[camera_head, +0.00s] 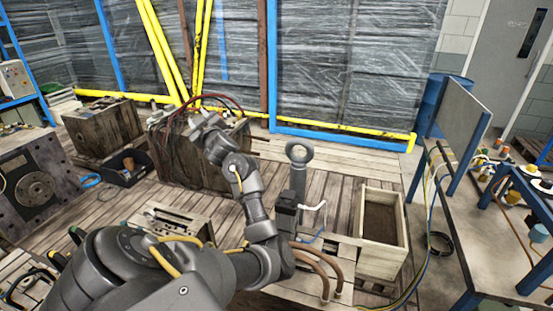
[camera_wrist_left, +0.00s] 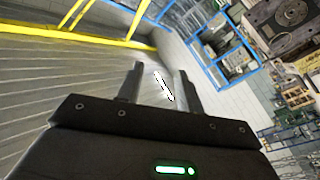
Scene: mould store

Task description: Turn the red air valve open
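I cannot make out a red air valve in either view. A dark red hose (camera_head: 222,97) arches over the wooden mould box behind my left gripper. My left gripper (camera_head: 197,122) is in front of the box's upper part and hides some of it. In the left wrist view the two fingers of my left gripper (camera_wrist_left: 160,85) stand apart, with a clear gap. A small white elongated shape (camera_wrist_left: 163,86) shows between them; I cannot tell what it is or how far off. My right gripper is not in view.
A wooden mould box (camera_head: 180,160) stands under the hose, with another box (camera_head: 104,130) to its left. A black bin (camera_head: 127,168) is between them. An open wooden crate (camera_head: 366,262) and a grey post with a ring (camera_head: 298,152) stand right of my arm. Yellow rails (camera_head: 160,45) rise behind.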

